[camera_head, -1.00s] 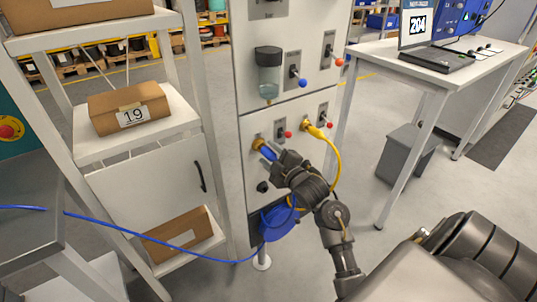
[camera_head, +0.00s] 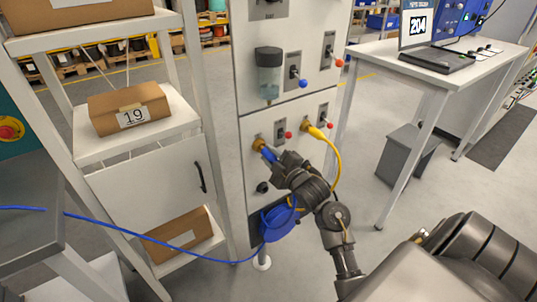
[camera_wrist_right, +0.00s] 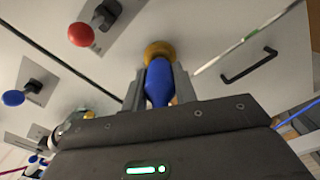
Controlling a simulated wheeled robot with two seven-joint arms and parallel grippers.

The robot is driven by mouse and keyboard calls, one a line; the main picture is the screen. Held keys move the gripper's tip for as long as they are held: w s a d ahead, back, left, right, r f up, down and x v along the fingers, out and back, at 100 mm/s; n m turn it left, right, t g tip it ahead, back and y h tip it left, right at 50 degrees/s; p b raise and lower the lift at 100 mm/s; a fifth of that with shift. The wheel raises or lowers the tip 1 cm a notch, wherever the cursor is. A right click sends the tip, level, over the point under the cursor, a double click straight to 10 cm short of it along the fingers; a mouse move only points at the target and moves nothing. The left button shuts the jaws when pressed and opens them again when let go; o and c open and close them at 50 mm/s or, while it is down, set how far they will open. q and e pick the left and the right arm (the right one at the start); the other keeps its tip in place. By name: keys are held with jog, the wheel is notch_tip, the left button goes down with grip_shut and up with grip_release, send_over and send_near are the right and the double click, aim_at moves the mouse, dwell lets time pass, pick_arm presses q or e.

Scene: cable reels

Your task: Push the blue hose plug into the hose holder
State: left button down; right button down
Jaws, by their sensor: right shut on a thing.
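The blue hose plug (camera_wrist_right: 158,82) is between the fingers of my right gripper (camera_wrist_right: 160,92), which is shut on it. Its front end meets the brass-coloured hose holder (camera_wrist_right: 158,50) on the grey panel. How deep it sits cannot be told. In the head view the right gripper (camera_head: 276,160) is at the panel's lower left, with the blue plug (camera_head: 267,152) showing between it and the brass holder (camera_head: 258,144). Blue hose (camera_head: 280,218) hangs below the gripper. My left gripper is not in view.
A yellow hose (camera_head: 337,155) is plugged into a holder on the right. Levers with red (camera_head: 288,135) and blue (camera_head: 303,84) knobs stick out nearby. A shelf with cardboard boxes (camera_head: 128,108) stands left, a table with a laptop (camera_head: 437,58) right.

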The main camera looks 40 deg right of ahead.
jog(key=shift+s, duration=0.2)
jog(key=shift+s, duration=0.45)
jog(key=shift+s+p, duration=0.5)
jog(key=shift+s, duration=0.15)
jog(key=shift+s+p, duration=0.3)
jog(key=shift+s, duration=0.65)
jog(key=s+p, duration=0.2)
jog(key=s, duration=0.4)
jog(key=shift+a, duration=0.1)
